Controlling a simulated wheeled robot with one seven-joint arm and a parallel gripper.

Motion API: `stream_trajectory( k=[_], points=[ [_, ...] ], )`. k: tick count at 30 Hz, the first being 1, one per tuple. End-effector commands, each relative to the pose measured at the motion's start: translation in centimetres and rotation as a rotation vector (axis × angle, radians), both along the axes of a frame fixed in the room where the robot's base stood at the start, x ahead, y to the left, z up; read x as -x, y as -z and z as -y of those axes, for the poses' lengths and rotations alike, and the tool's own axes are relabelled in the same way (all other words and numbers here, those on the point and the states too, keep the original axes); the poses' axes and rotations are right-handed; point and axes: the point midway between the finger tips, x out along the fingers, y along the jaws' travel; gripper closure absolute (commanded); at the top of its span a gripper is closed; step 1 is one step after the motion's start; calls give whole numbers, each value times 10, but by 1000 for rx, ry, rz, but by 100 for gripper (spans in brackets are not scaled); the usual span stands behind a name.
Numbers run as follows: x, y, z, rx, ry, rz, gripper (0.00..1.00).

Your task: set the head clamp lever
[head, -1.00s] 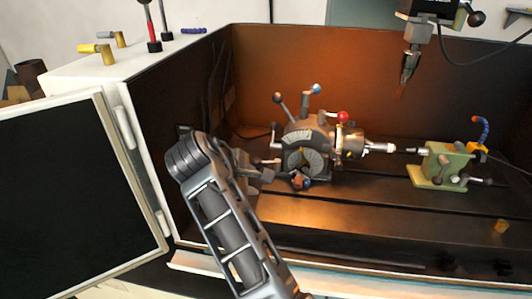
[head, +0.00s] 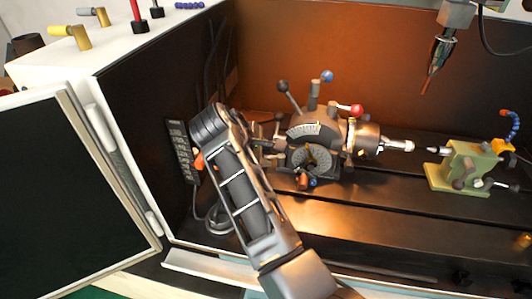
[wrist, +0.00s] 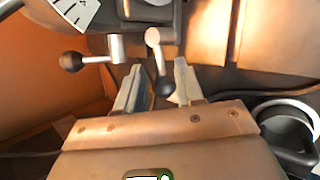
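The grey indexing head (head: 318,133) with its graduated dial stands on the machine table. It carries a black-knobbed lever (head: 289,97), a blue-knobbed lever (head: 326,78) and a red-knobbed lever (head: 355,111). My gripper is at the head's left side, largely hidden by my own arm in the head view. In the wrist view my gripper (wrist: 158,66) is open, and a silver lever with a black ball (wrist: 158,62) lies between its fingers, closer to the right one. Contact cannot be told. A second black-ball lever (wrist: 90,60) points left, outside the fingers. Which is the head clamp lever is unclear.
A green tailstock (head: 462,166) stands to the right of the chuck (head: 366,139). A spindle with a tool (head: 440,52) hangs above right. The enclosure's left wall and open door (head: 75,190) are close to my arm. The front table slots are clear.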

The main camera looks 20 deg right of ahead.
Motion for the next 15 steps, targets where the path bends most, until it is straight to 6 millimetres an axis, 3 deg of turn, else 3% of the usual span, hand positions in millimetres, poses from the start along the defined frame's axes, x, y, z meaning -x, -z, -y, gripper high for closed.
stream_trajectory(
  k=[6, 15],
  points=[
    [-5, 13, 10, 0, 1, 1, 63],
    [-5, 14, 10, 0, 1, 1, 66]
  ],
)
